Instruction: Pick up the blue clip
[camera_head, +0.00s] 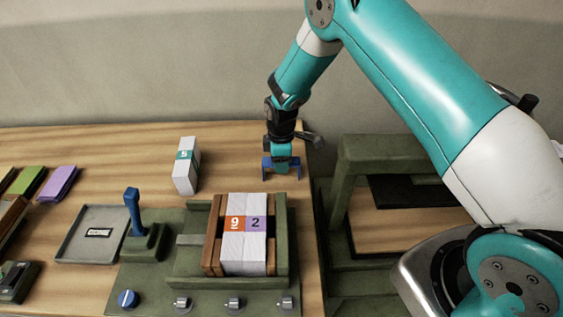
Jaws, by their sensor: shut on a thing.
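The blue clip (269,172) is at the tip of my gripper (281,164), near the right end of the wooden table. My gripper points down and is shut on the clip. The clip is small in the view, and part of it is hidden behind the gripper. I cannot tell whether the clip touches the tabletop or hangs just above it.
A green press-like machine (188,216) stands in front, holding white stacks labelled 9 (234,235) and 2 (256,235). A white block with a teal band (185,175) stands left. A grey tray (76,247) and a blue lever (133,208) are further left. A green frame (385,148) stands right.

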